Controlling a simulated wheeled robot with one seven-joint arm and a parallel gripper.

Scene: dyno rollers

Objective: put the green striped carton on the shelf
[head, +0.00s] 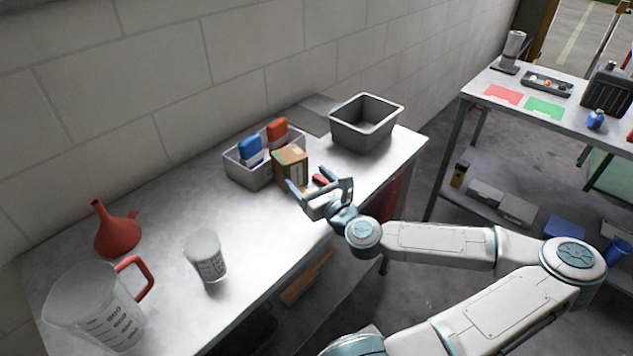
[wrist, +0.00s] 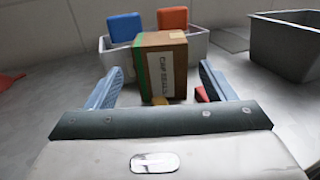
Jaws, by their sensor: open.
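The carton (head: 291,168) is a brown box with a green stripe down one edge and a white label. It stands upright on the grey workbench (head: 160,180), just in front of a grey bin. My gripper (head: 318,185) is open and low over the bench, on the near side of the carton. In the wrist view the carton (wrist: 165,68) shows between and beyond the two blue fingers, and I see no clear contact. The fingers hide part of its lower front in the head view. A lower shelf (head: 480,190) shows under the table at right.
A grey bin (head: 240,172) holds blue and orange items. An empty dark tub (head: 366,122) stands behind right. A small red object (head: 321,180) lies beside the carton. A red funnel (head: 117,232), jug (head: 100,305) and beaker (head: 206,258) stand at left. The bench middle is clear.

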